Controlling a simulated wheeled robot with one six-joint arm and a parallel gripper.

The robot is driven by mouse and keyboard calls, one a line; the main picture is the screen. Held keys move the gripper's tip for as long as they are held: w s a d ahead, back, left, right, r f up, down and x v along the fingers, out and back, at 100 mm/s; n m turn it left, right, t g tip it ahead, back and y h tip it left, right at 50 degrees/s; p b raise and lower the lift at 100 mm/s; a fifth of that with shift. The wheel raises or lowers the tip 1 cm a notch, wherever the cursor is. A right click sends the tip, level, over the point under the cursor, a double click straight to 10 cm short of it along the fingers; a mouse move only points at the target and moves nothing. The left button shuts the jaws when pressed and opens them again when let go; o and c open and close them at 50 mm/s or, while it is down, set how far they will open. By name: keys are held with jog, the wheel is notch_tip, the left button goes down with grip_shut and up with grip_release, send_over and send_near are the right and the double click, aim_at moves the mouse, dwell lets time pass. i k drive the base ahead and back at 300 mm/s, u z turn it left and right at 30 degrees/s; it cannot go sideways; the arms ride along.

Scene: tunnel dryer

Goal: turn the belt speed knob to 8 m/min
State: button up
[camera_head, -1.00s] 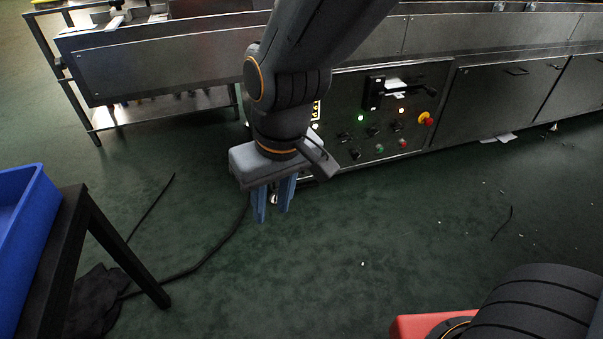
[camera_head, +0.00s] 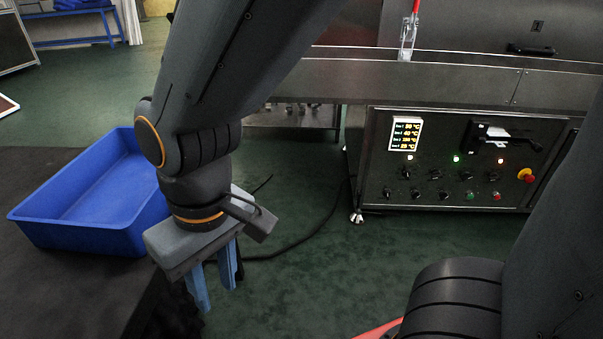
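The dryer's control panel (camera_head: 450,165) faces me at the right of the view, below the conveyor. It carries several black knobs in two rows, such as one in the upper row (camera_head: 435,175). I cannot read their labels or tell which one sets the belt speed. My gripper (camera_head: 217,285) hangs at the left centre with its two blue fingers pointing down. The fingers are apart with nothing between them. It is well away from the panel, to the left of it and nearer to me.
A blue crate (camera_head: 60,239) stands on a dark table (camera_head: 60,290) at the left, close to my gripper. A red and yellow emergency stop (camera_head: 525,175) sits on the panel's right side. A black cable (camera_head: 300,240) lies on the green floor. Open floor lies before the panel.

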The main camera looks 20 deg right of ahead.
aim_at(386, 193)
jog(key=u, duration=0.25)
jog(key=k, duration=0.75)
jog(key=z, duration=1.05)
jog(key=i, duration=0.5)
jog(key=u, duration=0.05)
